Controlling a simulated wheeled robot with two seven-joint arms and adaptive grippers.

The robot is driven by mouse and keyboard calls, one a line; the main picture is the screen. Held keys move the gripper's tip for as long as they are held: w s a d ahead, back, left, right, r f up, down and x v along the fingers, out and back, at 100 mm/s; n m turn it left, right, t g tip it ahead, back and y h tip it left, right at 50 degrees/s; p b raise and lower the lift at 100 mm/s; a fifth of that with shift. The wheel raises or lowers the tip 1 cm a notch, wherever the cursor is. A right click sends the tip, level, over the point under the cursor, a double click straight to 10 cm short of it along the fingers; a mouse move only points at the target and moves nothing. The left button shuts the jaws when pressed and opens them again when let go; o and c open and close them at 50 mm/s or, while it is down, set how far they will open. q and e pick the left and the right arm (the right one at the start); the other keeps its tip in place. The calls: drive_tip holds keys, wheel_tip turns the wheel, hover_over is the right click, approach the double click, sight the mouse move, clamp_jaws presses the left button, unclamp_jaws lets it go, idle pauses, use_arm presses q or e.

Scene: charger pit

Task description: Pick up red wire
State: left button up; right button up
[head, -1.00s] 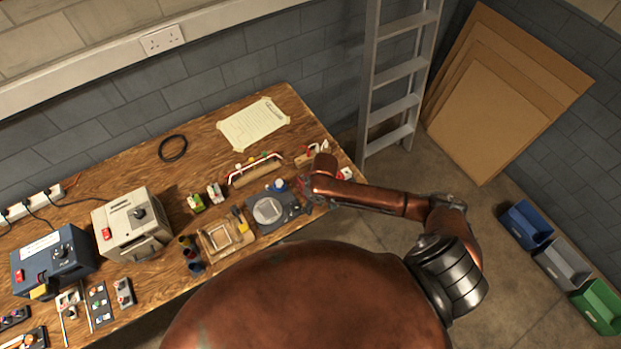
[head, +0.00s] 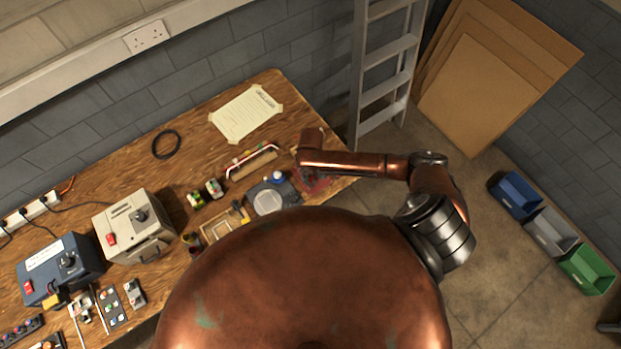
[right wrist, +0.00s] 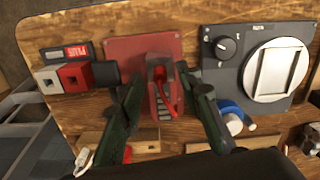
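In the right wrist view a glossy red curved piece (right wrist: 166,92), which looks like the red wire, shows against a grey ribbed part. It is over a dull red plate (right wrist: 130,50) on the bench. The two dark green fingers of my right gripper (right wrist: 162,86) stand apart, one on each side of it. I cannot tell whether they touch it. In the head view my right gripper (head: 309,176) is low at the bench's right end, mostly hidden under my forearm. My left gripper is not in view.
A black panel (right wrist: 221,75) with a knob and white disc stands beside the red plate. A block with red and white parts (right wrist: 73,76) lies opposite. Wooden blocks (right wrist: 146,144) are close by. In the head view a ladder (head: 388,66) stands behind the bench end.

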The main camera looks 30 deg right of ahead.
drive_tip(key=shift+s+f, duration=0.1)
drive_tip(key=shift+f, duration=0.1)
drive_tip(key=shift+c, duration=0.5)
clamp_jaws()
drive_tip(key=shift+r, duration=0.1)
